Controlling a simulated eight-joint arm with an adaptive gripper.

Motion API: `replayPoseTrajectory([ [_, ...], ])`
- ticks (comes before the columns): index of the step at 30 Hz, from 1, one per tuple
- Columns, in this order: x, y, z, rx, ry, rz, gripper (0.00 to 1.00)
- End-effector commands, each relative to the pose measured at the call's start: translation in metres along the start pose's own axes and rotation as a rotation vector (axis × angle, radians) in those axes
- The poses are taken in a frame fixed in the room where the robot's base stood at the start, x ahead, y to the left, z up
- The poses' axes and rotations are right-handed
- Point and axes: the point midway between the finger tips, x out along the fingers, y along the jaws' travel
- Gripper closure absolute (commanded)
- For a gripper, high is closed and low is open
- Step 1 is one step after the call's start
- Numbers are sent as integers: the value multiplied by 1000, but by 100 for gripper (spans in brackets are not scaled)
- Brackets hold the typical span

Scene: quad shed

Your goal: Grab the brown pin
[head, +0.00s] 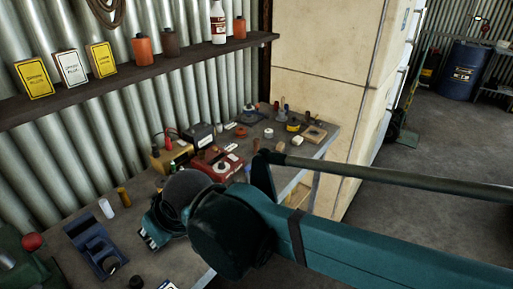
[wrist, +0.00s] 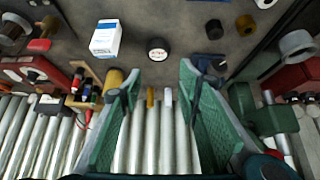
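A short ochre-brown pin (head: 124,196) stands on the workbench beside a white pin (head: 105,208), near the corrugated wall. In the wrist view, a brown pin (wrist: 150,97) and a pale pin (wrist: 168,97) show between my fingers, close to the wall; they look like the same pair. My gripper (wrist: 159,88) is open with nothing held. Its two green fingers stand wide apart. In the head view my gripper (head: 152,240) is over the bench, right of the pins, and my arm hides part of the bench.
A blue tool (head: 95,247) lies below the pins. A red box (head: 216,164) and several small items crowd the bench's far end. A shelf (head: 130,75) with bottles and boxes runs along the wall. The wrist view shows a white-and-blue box (wrist: 105,38) and a round gauge (wrist: 158,49).

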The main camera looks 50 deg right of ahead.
Motion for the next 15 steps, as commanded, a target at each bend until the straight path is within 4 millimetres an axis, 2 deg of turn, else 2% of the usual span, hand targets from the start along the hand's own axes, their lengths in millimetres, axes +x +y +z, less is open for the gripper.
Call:
replayPoseTrajectory([
  [8, 2, 26, -30, 38, -5, 27, 66],
  [15, 9, 62, -61, 81, -12, 60, 66],
])
